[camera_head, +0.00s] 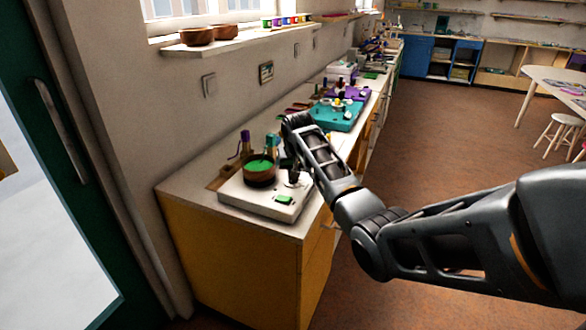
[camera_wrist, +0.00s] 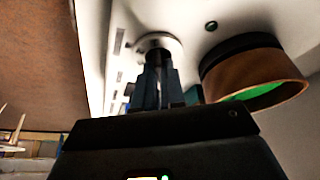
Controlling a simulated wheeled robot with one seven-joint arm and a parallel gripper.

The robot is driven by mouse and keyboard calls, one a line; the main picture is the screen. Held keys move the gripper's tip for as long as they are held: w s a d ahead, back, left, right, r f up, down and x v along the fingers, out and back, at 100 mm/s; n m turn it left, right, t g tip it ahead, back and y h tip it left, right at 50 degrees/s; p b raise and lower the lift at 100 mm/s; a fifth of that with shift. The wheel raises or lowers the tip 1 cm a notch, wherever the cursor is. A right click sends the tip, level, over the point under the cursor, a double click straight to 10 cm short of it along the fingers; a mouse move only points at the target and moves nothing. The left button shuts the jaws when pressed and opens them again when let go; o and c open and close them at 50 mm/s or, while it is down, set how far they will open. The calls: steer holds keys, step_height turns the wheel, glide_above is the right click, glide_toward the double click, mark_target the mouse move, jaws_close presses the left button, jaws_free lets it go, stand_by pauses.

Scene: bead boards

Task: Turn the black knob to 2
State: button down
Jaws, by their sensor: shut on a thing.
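The white board (camera_head: 240,196) lies on the near end of the counter. In the wrist view, a pale round dial plate (camera_wrist: 172,44) sits on the board (camera_wrist: 205,15), straight ahead of my fingers. My gripper (camera_wrist: 158,62) points at the dial and is shut on the black knob at its centre. My fingers hide most of the knob, and I cannot read its setting. In the head view, my gripper (camera_head: 293,170) reaches down over the right part of the board, and the knob is too small and dark to make out clearly.
A brown round bowl with a green inside (camera_head: 260,168) stands on the board close left of my gripper; it also shows in the wrist view (camera_wrist: 250,75). A green piece (camera_head: 284,199) is at the board's front. A teal board (camera_head: 338,115) lies farther along the counter.

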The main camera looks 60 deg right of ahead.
steer(key=shift+n, duration=0.6)
steer(key=shift+p, duration=0.3)
steer(key=c, duration=1.2)
jaws_free()
steer(key=shift+b+v, duration=0.3)
steer(key=shift+v, duration=3.6)
steer(key=shift+s+d, duration=0.15)
